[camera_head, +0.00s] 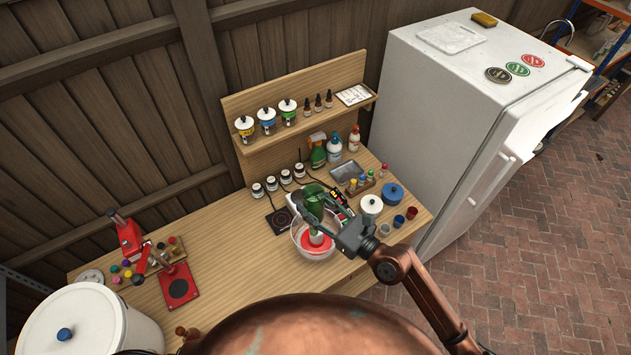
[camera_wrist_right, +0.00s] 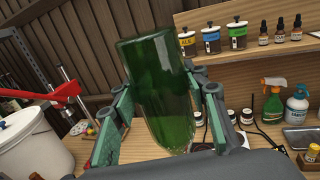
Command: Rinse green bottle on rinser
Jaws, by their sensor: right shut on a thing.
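My right gripper (camera_head: 325,207) is shut on the green bottle (camera_head: 313,198). In the right wrist view the bottle (camera_wrist_right: 158,85) sits between the two fingers (camera_wrist_right: 160,115), its wide base up and its narrowing end down. The red rinser (camera_head: 303,241) stands in a clear bowl (camera_head: 297,231) on the wooden bench, straight below the bottle. The bottle's neck points down at the middle of the rinser; I cannot tell whether they touch. My left gripper is not in view.
Behind the bowl are a black hot plate (camera_head: 279,219) and several small jars. A red capper (camera_head: 178,284) stands left, with bare bench (camera_head: 232,250) between.

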